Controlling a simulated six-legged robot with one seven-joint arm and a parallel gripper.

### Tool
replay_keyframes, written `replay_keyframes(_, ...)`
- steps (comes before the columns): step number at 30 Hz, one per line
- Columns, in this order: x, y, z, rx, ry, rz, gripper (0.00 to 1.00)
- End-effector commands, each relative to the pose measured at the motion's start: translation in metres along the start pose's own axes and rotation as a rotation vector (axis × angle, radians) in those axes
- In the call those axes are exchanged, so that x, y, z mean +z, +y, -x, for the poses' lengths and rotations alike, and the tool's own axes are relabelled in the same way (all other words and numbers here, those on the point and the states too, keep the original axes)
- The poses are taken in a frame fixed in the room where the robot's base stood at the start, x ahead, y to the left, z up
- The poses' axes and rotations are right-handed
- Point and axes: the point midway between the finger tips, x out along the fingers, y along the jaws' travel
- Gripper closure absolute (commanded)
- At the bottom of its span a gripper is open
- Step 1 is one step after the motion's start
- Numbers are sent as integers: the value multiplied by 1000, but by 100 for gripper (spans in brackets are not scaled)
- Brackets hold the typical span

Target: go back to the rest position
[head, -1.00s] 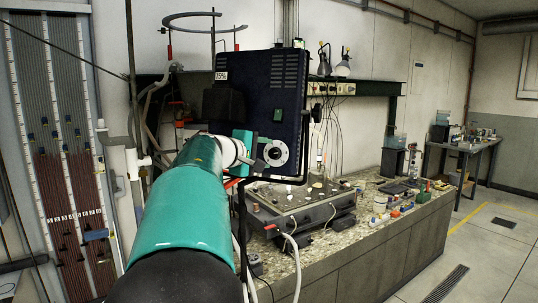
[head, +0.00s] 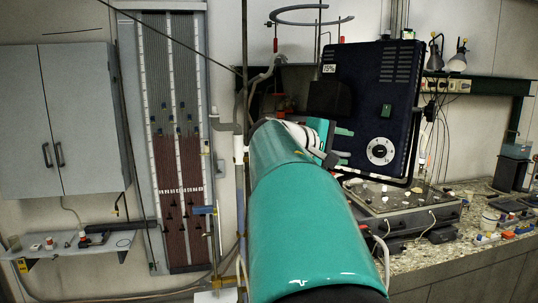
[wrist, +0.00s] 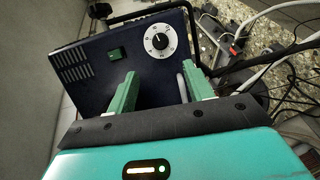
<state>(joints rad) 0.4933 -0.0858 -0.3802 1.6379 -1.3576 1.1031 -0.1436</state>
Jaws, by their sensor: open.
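My gripper shows in the wrist view (wrist: 158,92) with its two green fingers spread apart and nothing between them. Beyond the fingers is a dark blue panel (wrist: 95,70) with a white round dial (wrist: 158,41), a green switch and vent slots. In the head view my teal arm reaches up the middle toward the same panel (head: 375,75), and the dial (head: 380,151) sits at its lower right. Part of my gripper (head: 338,145) shows left of the dial. I cannot tell whether a finger touches the panel.
A stone-topped bench (head: 425,256) with a grey control box (head: 405,200) and small items lies to the right. A tall manometer board (head: 178,130) and a grey wall cabinet (head: 65,120) stand left. A low shelf (head: 60,248) is below the cabinet. Pipes and cables hang near my arm.

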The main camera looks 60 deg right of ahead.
Motion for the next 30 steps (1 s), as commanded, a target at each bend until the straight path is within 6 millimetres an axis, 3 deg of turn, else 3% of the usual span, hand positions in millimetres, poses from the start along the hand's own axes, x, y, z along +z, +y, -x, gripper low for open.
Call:
replay_keyframes(8, -1, -3, 2, -10, 9, -3, 48)
replay_keyframes(11, -8, -21, 16, -67, 60, -20, 48)
replay_keyframes(13, -17, -46, 37, -144, 124, -40, 48)
replay_keyframes(18, -35, -125, 116, -403, 319, -86, 48)
replay_keyframes(22, -35, -185, 184, -605, 447, -103, 48)
replay_keyframes(26, -20, -240, 253, -804, 551, -101, 48)
replay_keyframes(30, 11, -298, 325, -1018, 635, -84, 48)
